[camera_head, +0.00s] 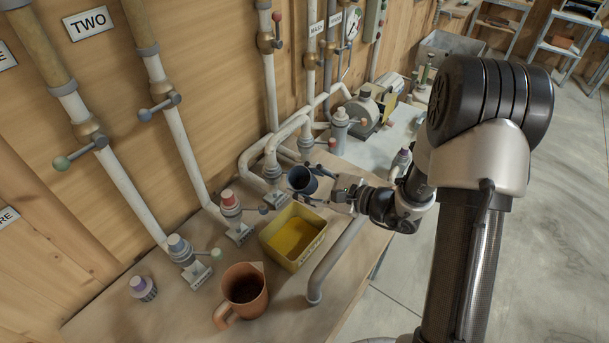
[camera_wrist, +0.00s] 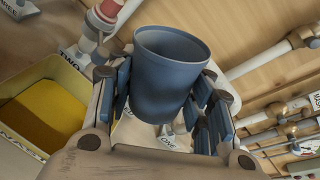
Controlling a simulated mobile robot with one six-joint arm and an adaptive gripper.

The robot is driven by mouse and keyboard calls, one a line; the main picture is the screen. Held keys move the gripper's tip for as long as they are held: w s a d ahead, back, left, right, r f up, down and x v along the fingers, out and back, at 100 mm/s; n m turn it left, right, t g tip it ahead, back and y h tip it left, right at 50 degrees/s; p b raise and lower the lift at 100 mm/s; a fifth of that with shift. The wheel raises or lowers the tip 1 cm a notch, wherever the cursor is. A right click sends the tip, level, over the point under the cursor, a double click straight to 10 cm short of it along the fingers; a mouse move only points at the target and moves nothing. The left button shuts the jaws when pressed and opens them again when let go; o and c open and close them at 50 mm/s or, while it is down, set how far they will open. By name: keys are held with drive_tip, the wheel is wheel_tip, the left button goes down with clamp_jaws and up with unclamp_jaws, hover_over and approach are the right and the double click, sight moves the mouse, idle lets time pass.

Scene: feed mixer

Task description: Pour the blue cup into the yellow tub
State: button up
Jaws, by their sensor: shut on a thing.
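The yellow tub (camera_head: 267,242) stands on the bench and holds a yellow layer. It also shows at the left of the wrist view (camera_wrist: 62,72). The cup is apart from the tub.
An orange jug (camera_head: 258,305) with dark contents stands in front of the tub. A grey bent pipe (camera_head: 335,262) rises right of the tub. White pipes line the wooden wall.

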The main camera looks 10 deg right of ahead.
drive_tip(key=m+p, duration=0.1)
drive_tip(key=m+y+p, duration=0.1)
drive_tip(key=shift+s+a+r+m+g, duration=0.2)
drive_tip(key=shift+s+a+m+g, duration=0.1)
drive_tip(key=shift+s+a, duration=0.05)
drive_tip(key=m, duration=0.1)
drive_tip(key=m+y+p, duration=0.1)
drive_tip(key=shift+s+a+f+m+p, duration=0.15)
drive_tip(key=shift+s+a+m+p, duration=0.15)
drive_tip(key=shift+s+a+m, duration=0.1)
drive_tip(key=shift+r+p, duration=0.35)
drive_tip(key=shift+r, duration=0.15)
